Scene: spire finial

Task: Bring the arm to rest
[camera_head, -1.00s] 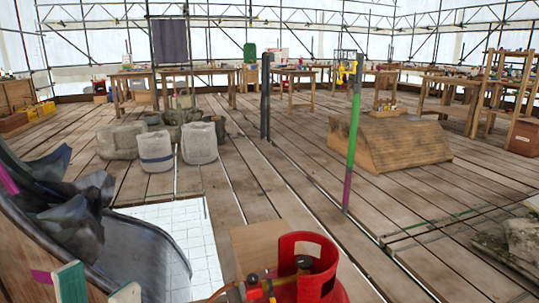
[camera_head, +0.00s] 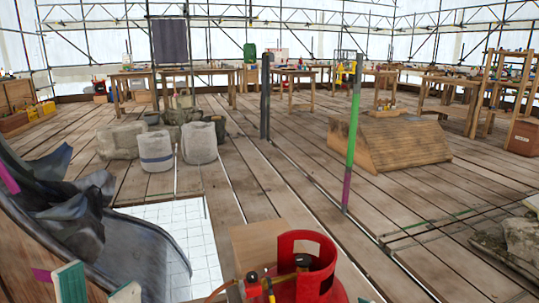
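I cannot clearly make out the fingers of either gripper in the head view. Dark grey crumpled shapes (camera_head: 60,195) fill the left edge. I cannot tell whether any part of my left gripper is among them. My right gripper does not show. No arm link can be clearly told apart from the things around it.
A red gas cylinder (camera_head: 312,285) with a hose stands at the bottom centre, a wooden block (camera_head: 258,247) behind it. A green and magenta pole (camera_head: 352,145) stands right of centre. Grey sacks (camera_head: 199,143) and a wooden ramp (camera_head: 400,145) stand farther back. Open planks lie between.

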